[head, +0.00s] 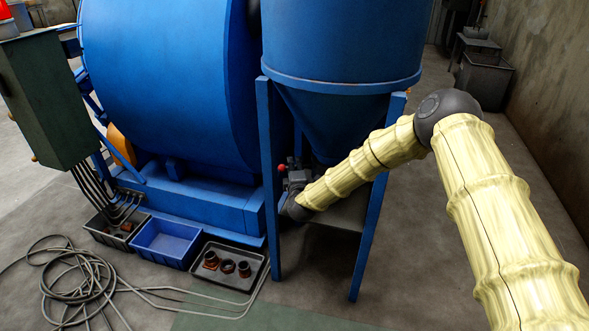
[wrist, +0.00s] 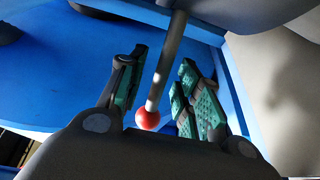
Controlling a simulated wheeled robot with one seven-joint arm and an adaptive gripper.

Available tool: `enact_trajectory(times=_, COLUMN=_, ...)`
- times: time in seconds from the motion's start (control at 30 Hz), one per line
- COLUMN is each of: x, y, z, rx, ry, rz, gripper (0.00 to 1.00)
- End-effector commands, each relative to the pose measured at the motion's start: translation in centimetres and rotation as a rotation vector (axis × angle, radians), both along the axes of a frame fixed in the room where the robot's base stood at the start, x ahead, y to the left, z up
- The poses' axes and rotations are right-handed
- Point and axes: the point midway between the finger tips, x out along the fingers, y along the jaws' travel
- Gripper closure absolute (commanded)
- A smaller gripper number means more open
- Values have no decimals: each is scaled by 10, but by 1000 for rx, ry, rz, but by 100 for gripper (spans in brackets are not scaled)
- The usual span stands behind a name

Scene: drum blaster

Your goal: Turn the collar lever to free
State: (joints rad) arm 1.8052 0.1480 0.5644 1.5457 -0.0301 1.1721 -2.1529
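The collar lever (wrist: 166,62) is a grey rod ending in a red ball knob (wrist: 147,119) in the wrist view. The knob lies between the fingers, close to the palm. In the head view a small red ball (head: 281,168) shows beside my gripper (head: 294,177), under the blue hopper (head: 340,50). The collar is mostly hidden there by my arm.
Blue frame legs (head: 369,235) stand close around my gripper. The large blue drum (head: 165,80) is to the left. A blue bin (head: 166,243) and a grey tray (head: 228,266) with rings sit on the floor. A coiled hose (head: 75,285) lies front left.

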Motion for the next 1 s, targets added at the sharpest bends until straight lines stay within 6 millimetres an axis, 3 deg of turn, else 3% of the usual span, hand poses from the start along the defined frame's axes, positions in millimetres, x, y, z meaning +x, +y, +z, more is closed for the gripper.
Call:
enact_trajectory(times=0.37, x=5, y=0, z=0, rx=0, ry=1, rz=0, gripper=66)
enact_trajectory(times=0.57, x=5, y=0, z=0, rx=0, ry=1, rz=0, gripper=100)
enact_trajectory(times=1.0, x=3, y=1, z=1, rx=-1, ry=1, rz=12, gripper=100)
